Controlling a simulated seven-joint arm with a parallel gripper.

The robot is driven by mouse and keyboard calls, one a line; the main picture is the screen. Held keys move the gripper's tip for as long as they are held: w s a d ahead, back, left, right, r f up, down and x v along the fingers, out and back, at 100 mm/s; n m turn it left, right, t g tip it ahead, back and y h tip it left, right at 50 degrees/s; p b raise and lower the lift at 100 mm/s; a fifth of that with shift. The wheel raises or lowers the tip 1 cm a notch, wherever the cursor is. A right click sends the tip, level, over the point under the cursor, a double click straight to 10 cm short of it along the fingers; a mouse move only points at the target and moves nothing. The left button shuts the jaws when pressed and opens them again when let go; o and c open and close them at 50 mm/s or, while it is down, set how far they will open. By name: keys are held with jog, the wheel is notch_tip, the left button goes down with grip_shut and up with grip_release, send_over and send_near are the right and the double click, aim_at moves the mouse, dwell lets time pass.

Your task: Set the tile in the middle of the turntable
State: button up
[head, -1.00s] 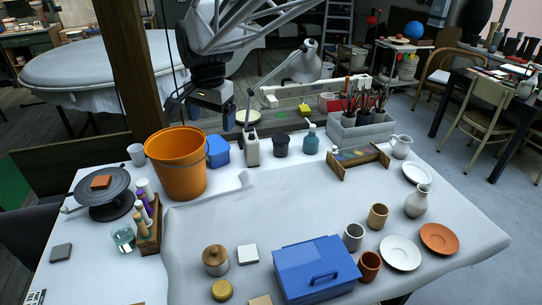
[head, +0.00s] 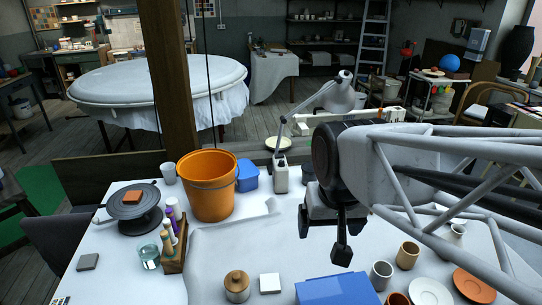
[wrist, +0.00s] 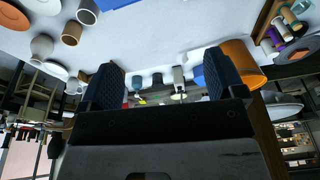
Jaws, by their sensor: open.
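A small square terracotta tile (head: 132,197) lies flat on the dark round turntable (head: 150,214) at the left of the table, near the middle of its disc. A grey square tile (head: 88,262) lies on the table in front of the turntable. A white square tile (head: 270,283) lies left of the blue box. My gripper (head: 324,238) is over the table's middle right, well away from the turntable and apart from all three tiles. Its two fingers stand wide apart with nothing between them, as the wrist view (wrist: 165,78) also shows.
An orange bucket (head: 208,190) stands right of the turntable, with a wooden rack of tools (head: 174,250) and a glass (head: 149,257) in front. A lidded jar (head: 237,285) and a blue box (head: 338,290) stand at the front. The cloth between bucket and gripper is clear.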

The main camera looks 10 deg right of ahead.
jog(key=shift+n, duration=0.5)
jog(key=s, duration=0.1)
jog(key=s+f, duration=0.1)
jog(key=s+d, duration=0.1)
jog(key=shift+s+f, duration=0.3)
jog(key=shift+f, duration=0.1)
